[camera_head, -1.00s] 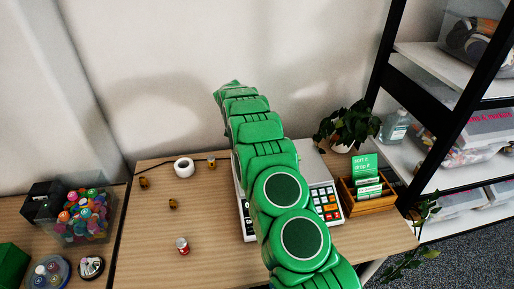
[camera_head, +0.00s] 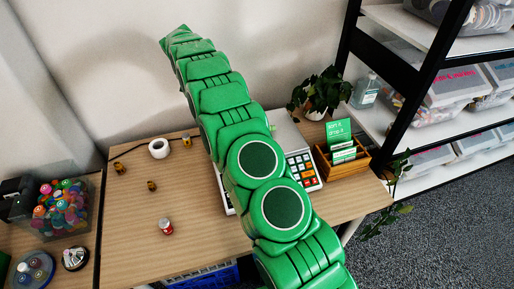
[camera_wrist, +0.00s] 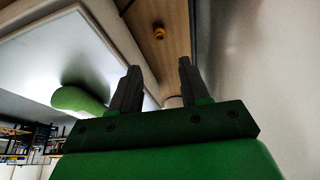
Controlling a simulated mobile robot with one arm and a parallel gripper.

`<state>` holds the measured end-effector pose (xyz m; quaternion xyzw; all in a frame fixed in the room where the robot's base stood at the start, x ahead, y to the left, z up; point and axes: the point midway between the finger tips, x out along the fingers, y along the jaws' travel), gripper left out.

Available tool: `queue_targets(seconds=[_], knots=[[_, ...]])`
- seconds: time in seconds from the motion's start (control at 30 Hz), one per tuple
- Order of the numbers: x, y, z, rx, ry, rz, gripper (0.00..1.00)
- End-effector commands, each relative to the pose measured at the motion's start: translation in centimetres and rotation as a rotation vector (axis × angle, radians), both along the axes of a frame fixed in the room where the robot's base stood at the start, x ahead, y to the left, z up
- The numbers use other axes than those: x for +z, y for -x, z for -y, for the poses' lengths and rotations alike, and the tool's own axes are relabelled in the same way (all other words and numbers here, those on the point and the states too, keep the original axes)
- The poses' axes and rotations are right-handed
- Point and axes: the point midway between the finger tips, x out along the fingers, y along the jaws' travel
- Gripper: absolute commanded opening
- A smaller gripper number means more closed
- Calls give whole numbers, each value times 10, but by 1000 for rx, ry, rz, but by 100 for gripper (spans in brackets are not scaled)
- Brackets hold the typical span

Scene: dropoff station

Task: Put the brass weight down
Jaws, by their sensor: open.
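Small brass-coloured weights stand on the wooden table in the head view: one at the left (camera_head: 120,167), one nearer the front (camera_head: 151,185) and one by the white roll (camera_head: 187,141). Which one the task means I cannot tell. A brass-coloured piece (camera_wrist: 159,32) also shows in the wrist view, beyond the fingertips and apart from them. My gripper (camera_wrist: 157,72) is open, with no weight between its fingers. In the head view my green arm hides the gripper.
The white scale (camera_head: 301,166) is partly hidden behind my arm. A white roll (camera_head: 158,148) and a small red-and-white can (camera_head: 166,228) stand on the table (camera_head: 130,245). A wooden card box (camera_head: 342,163) and a plant (camera_head: 322,92) are at the right, near black-framed shelves (camera_head: 420,95).

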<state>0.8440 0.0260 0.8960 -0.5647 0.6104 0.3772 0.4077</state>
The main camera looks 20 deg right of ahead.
Motion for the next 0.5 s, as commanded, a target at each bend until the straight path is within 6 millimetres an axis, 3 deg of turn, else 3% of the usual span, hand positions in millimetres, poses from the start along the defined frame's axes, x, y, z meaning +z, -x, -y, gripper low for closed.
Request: queue_targets(seconds=[0.17, 0.5], knots=[[12, 9, 2, 38, -14, -21, 46], [71, 57, 7, 228, -79, -109, 46]])
